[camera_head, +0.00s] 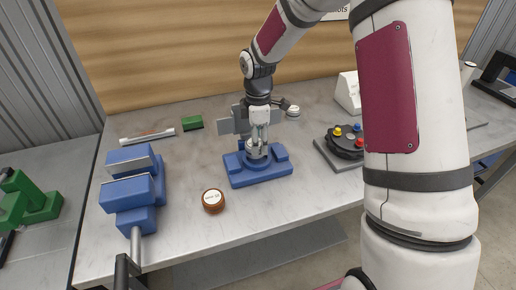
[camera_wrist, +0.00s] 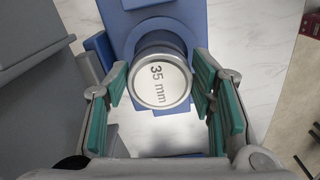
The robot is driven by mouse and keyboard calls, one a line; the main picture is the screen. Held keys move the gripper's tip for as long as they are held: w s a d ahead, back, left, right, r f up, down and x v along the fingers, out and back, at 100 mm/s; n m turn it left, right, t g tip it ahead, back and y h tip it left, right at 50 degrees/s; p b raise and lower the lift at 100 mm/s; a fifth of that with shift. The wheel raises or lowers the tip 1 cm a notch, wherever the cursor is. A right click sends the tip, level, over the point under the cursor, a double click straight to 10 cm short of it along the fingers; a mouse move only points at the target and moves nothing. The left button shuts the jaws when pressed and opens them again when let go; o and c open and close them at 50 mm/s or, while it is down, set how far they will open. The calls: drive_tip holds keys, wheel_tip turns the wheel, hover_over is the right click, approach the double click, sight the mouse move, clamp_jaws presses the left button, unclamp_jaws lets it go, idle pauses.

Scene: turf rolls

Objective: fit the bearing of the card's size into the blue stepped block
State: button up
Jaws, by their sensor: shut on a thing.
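The blue stepped block (camera_head: 262,176) stands on the bench in the middle of the head view; it also shows in the wrist view (camera_wrist: 200,30). My gripper (camera_head: 257,147) points down over the block's middle. In the wrist view its green-padded fingers (camera_wrist: 160,88) are on both sides of a round metal bearing (camera_wrist: 165,95) marked "35 mm". It is shut on this bearing. The bearing is at the block's round blue seat, with its marked face toward the camera. I cannot tell how deep it sits. I cannot make out a card with a readable size.
A brown round tin (camera_head: 213,201) stands left in front of the block. A blue vise (camera_head: 130,190) is at left, a green block (camera_head: 192,123) behind. A dark fixture with coloured knobs (camera_head: 346,142) is at right. A small whitish round piece (camera_head: 293,111) lies behind the block.

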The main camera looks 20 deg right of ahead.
drive_tip(key=shift+s+f+p, duration=0.15)
drive_tip(key=shift+f+p, duration=0.15)
drive_tip(key=shift+f, duration=1.45)
clamp_jaws()
drive_tip(key=o, duration=1.4)
unclamp_jaws()
drive_tip(key=shift+a+f, duration=0.1)
drive_tip(key=shift+o, duration=0.2)
drive_tip(key=shift+r, duration=0.2)
wheel_tip(320, 180, up, 12)
drive_tip(key=shift+r+b, duration=0.1)
drive_tip(key=shift+b, duration=0.6)
drive_tip(key=s+r+m+t+h, duration=0.1)
drive_tip(key=s+r+m+t, duration=0.2)
drive_tip(key=s+r+m, duration=0.75)
drive_tip(key=s+r+m+t, duration=0.1)
drive_tip(key=s+m, duration=0.1)
drive_tip(key=s, duration=0.6)
drive_tip(key=s+r+m+t+y, duration=0.1)
drive_tip(key=s+r+m, duration=0.1)
drive_tip(key=s, duration=0.7)
drive_tip(key=shift+r+m, duration=0.15)
drive_tip(key=shift+m, duration=0.5)
